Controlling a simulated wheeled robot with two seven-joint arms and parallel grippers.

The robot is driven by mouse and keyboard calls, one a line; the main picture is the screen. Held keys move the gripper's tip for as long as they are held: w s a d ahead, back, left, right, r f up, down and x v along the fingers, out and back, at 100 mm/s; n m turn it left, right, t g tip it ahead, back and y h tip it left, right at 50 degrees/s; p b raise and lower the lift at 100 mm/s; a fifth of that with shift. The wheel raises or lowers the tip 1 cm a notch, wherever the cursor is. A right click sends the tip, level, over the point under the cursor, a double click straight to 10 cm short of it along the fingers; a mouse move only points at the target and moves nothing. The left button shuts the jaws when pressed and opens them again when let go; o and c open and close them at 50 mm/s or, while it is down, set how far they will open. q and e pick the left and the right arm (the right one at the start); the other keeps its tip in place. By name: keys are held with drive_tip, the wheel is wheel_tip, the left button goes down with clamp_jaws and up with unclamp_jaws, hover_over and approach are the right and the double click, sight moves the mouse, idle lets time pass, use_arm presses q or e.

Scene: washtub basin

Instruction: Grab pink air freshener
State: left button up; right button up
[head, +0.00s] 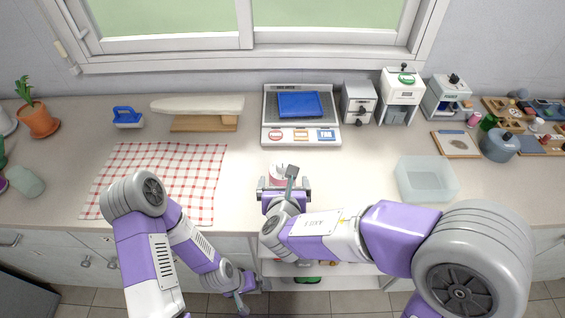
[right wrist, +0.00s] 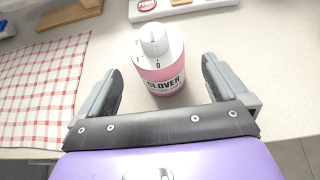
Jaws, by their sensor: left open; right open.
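The pink air freshener (right wrist: 168,83) stands upright on the counter in the right wrist view, with a white top and a "CLOVER" label. In the head view its top (head: 277,170) shows just beyond my right gripper, partly hidden by it. My right gripper (head: 284,184) is open, with one finger on each side of the near part of the freshener in the right wrist view (right wrist: 161,72). I see no finger pressed on it. My left gripper (head: 248,293) is open and empty, low in front of the counter.
A red checkered cloth (head: 150,165) lies at left. A clear tub (head: 425,182) stands at right. A scale-like tray with a blue item (head: 300,104) is behind the freshener. Small appliances (head: 402,92) line the back right. The counter between freshener and tub is clear.

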sight(282, 174)
drive_tip(key=shift+w+f, duration=0.3)
drive_tip(key=shift+w, duration=0.25)
drive_tip(key=shift+w+f+b, duration=0.4)
drive_tip(key=shift+w+f, duration=0.05)
drive_tip(key=shift+w, duration=0.05)
drive_tip(key=b+x, duration=0.1)
drive_tip(key=x, duration=0.3)
drive_tip(key=shift+w+a+f, duration=0.15)
drive_tip(key=shift+w+f, duration=0.1)
drive_tip(key=shift+f, duration=0.05)
drive_tip(key=shift+r, duration=0.1)
drive_tip(key=c, duration=1.1)
